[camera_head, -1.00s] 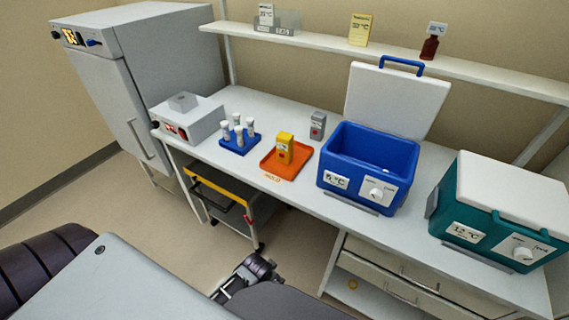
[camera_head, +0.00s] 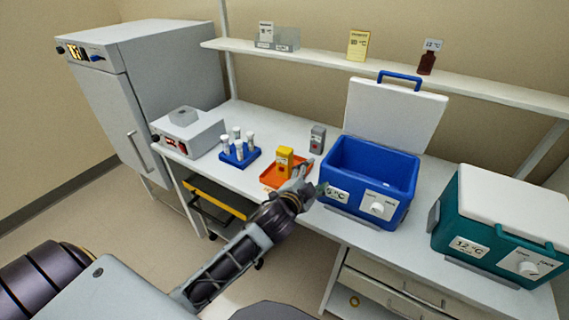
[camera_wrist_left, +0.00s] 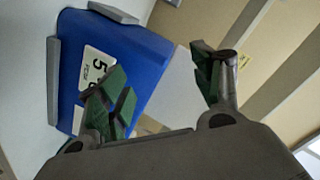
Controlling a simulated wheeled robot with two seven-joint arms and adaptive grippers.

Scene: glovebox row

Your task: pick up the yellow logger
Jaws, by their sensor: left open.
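The yellow logger (camera_head: 285,160) stands upright on the orange tray (camera_head: 270,178) on the bench, in the head view. My left gripper (camera_head: 299,176) is at the front right of the tray, close to the logger and between it and the blue cooler. It hides part of the tray. In the left wrist view my left gripper (camera_wrist_left: 165,85) has its green-padded fingers spread wide with nothing between them. The logger does not show in that wrist view. My right gripper is in neither view.
An open blue cooler (camera_head: 345,190) stands right of my gripper; it also fills much of the wrist view (camera_wrist_left: 140,55). A grey logger (camera_head: 317,138) stands behind the tray. A blue tube rack (camera_head: 240,157) is to the left, a closed teal cooler (camera_head: 480,225) far right.

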